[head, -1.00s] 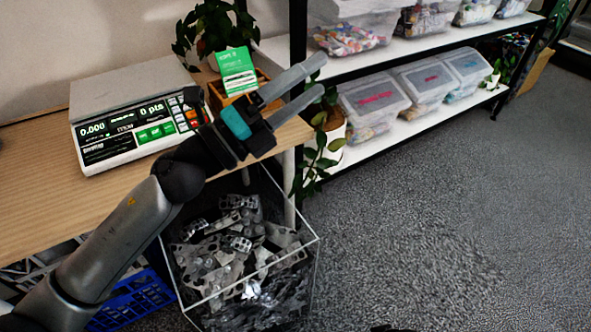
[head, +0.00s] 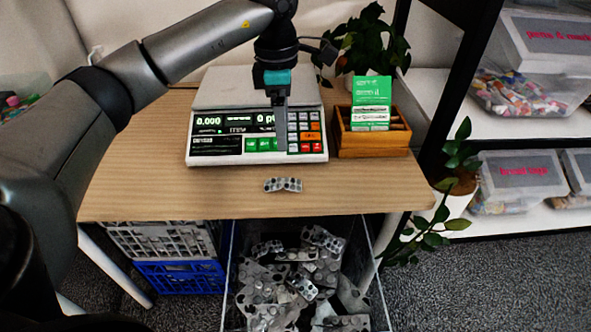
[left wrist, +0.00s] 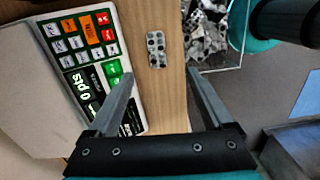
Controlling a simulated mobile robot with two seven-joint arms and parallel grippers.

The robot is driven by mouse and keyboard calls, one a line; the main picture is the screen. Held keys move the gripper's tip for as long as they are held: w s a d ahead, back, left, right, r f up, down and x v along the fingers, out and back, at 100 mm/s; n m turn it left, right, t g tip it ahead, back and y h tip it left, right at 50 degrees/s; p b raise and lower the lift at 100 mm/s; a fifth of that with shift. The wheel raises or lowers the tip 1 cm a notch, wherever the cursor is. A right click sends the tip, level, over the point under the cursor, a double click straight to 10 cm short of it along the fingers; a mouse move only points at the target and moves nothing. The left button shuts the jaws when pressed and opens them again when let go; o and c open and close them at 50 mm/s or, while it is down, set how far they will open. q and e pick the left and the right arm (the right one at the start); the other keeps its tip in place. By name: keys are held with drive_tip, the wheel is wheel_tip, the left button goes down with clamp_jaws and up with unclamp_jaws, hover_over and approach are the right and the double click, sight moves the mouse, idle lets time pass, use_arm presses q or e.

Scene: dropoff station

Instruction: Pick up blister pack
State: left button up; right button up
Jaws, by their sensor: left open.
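A small silver blister pack (head: 283,185) lies flat on the wooden table, just in front of the scale. In the left wrist view the blister pack (left wrist: 156,49) lies on the wood, beyond the fingertips and between their lines. My left gripper (head: 281,146) points down in front of the scale's keypad, above and behind the pack in the head view. Its two fingers stand wide apart in the left wrist view (left wrist: 160,78), with nothing between them. My right gripper is not in view.
The scale (head: 258,92) stands behind the pack. A wooden box (head: 372,144) with green cards is to its right. A clear bin (head: 376,290) full of blister packs stands below the table's front edge. Bare tabletop (head: 150,190) lies to the left. A shelf with tubs is at right.

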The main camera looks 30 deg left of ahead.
use_arm(q)
drive_tip(key=a, duration=0.1)
drive_tip(key=b, duration=0.3)
hover_over(280, 182)
wheel_tip(280, 182, down, 8)
drive_tip(key=shift+s+d+f, duration=0.1)
drive_tip(key=shift+d+f, duration=0.05)
drive_tip(key=shift+f+b, duration=1.4)
drive_tip(key=shift+f, duration=1.85)
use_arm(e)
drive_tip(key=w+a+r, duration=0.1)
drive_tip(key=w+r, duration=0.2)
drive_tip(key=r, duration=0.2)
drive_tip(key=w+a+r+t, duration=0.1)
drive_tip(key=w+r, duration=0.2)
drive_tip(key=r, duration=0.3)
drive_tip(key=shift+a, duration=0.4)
use_arm(q)
drive_tip(key=shift+c, duration=0.3)
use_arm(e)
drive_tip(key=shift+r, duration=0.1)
use_arm(q)
clamp_jaws()
